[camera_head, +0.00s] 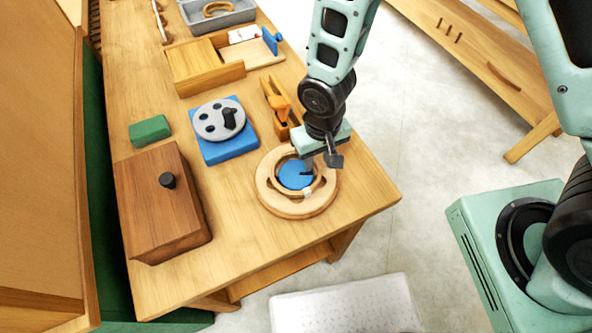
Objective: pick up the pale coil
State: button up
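A pale ring that looks like the coil (318,193) lies around a blue disc (294,174), with a small white band at its front. Both sit within a round wooden base (292,209) near the table's front right corner. My gripper (321,163) points down at the back right part of the ring and hides some of it. Its fingertips are small and partly overlap the ring and disc. I cannot tell whether they touch the coil or whether anything is between them.
A wooden box with a black knob (146,217) stands left on the table (232,244). A blue block with a grey dial (226,149), a green block (150,130) and a wooden holder with an orange piece (270,93) are behind. A grey tray (233,19) is farther back.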

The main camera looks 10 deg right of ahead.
grip_shut()
jog(key=shift+r, duration=0.15)
jog(key=shift+r+p, duration=2.75)
jog(key=shift+r, duration=0.6)
